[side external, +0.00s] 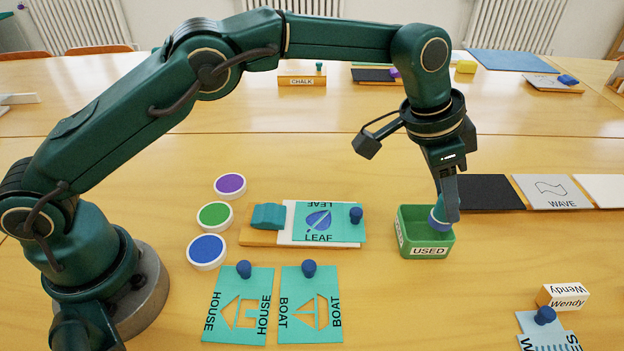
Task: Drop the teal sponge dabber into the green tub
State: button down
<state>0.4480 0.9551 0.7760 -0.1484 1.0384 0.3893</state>
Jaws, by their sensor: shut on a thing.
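My gripper (448,208) points down at the green tub (425,252), which is marked "USED". It is shut on the sponge dabber (437,214), which shows as a small blue and pale teal piece beside the finger. The finger hides much of the dabber. The dabber's lower end is at or inside the right part of the tub's opening; I cannot tell whether it touches the tub.
A wooden board with a teal block (268,217) and a LEAF stencil (322,223) lies left of the tub. Purple, green and blue paint pots (207,250) stand further left. HOUSE (238,308) and BOAT (310,308) stencils lie in front.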

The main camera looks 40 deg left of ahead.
jog(key=shift+f, duration=1.4)
jog(key=shift+c, duration=2.4)
grip_release()
jog(key=shift+v, duration=2.55)
